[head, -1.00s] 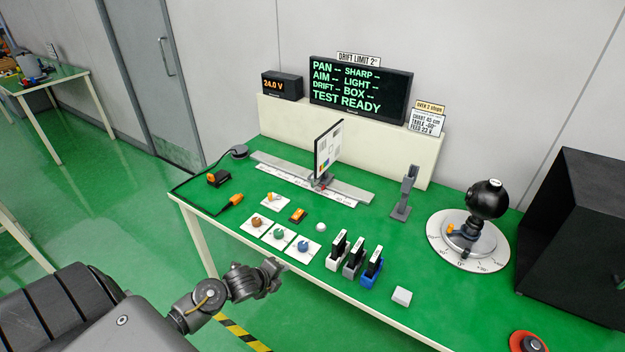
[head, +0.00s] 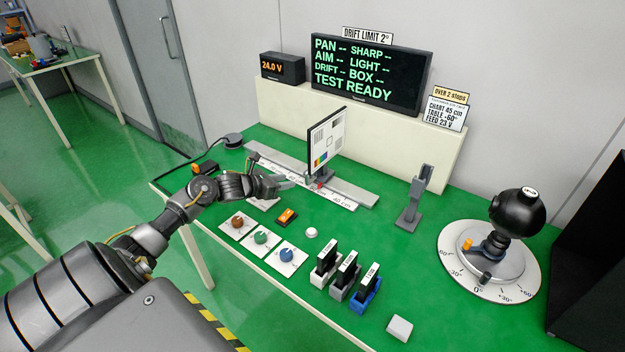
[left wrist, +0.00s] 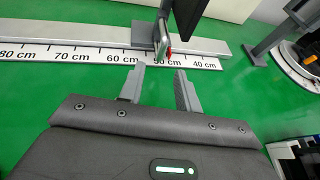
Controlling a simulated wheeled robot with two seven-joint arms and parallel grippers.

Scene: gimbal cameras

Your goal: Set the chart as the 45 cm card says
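The chart (head: 327,142) stands upright on a carriage (head: 320,178) on the grey rail (head: 352,192). The white centimetre scale (head: 338,201) runs along the rail's front. In the left wrist view the carriage (left wrist: 145,36) has a grey lever with a red mark (left wrist: 168,49) close to the 50 cm label, which is partly covered. My left gripper (head: 287,182) is just in front of the scale, short of the carriage. The left wrist view shows its fingers (left wrist: 158,88) apart with nothing between them. The card (head: 445,111) reads chart 45 cm. My right gripper is out of view.
The screen (head: 368,72) says TEST READY. Coloured knobs (head: 261,238), an orange switch (head: 286,216) and several upright blocks (head: 345,275) stand in front of the rail. A grey stand (head: 416,196) is right of the rail, then a round turntable (head: 490,262) with a black ball.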

